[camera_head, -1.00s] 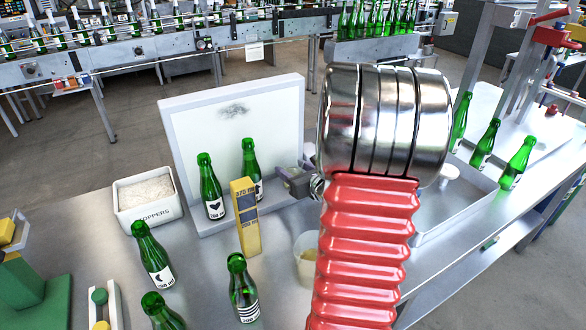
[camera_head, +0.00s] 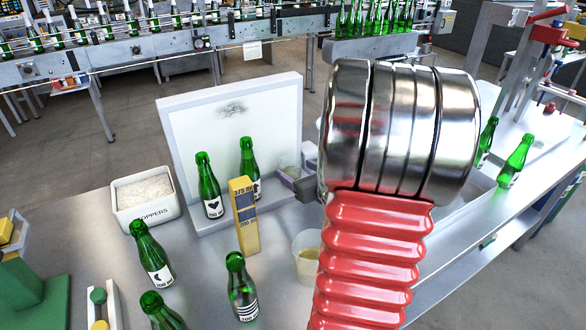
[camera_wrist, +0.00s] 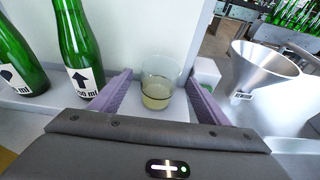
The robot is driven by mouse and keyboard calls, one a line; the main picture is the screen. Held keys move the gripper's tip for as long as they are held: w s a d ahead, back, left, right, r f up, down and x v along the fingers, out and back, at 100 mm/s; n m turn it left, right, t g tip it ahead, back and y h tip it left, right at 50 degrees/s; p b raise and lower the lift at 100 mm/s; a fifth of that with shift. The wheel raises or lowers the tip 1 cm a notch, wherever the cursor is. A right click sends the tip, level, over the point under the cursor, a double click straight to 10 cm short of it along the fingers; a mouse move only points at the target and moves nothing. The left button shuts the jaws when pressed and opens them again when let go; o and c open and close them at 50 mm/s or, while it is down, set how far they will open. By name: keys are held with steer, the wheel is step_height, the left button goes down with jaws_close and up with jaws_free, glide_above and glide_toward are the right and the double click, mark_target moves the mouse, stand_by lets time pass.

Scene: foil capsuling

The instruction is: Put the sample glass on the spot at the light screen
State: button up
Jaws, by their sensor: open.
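The sample glass (camera_wrist: 158,80), a clear tumbler with pale yellowish liquid low in it, stands upright on the light screen's ledge in the wrist view.
Two green bottles (camera_head: 209,187) (camera_head: 250,170) stand on the ledge left of the glass. A yellow gauge block (camera_head: 246,218), a cloudy cup (camera_head: 307,262) and a stoppers box (camera_head: 146,198) are nearby. In the wrist view a small white box (camera_wrist: 206,74) and metal funnel (camera_wrist: 262,78) are right.

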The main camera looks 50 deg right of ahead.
steer(key=v, duration=0.8)
stand_by(0.8)
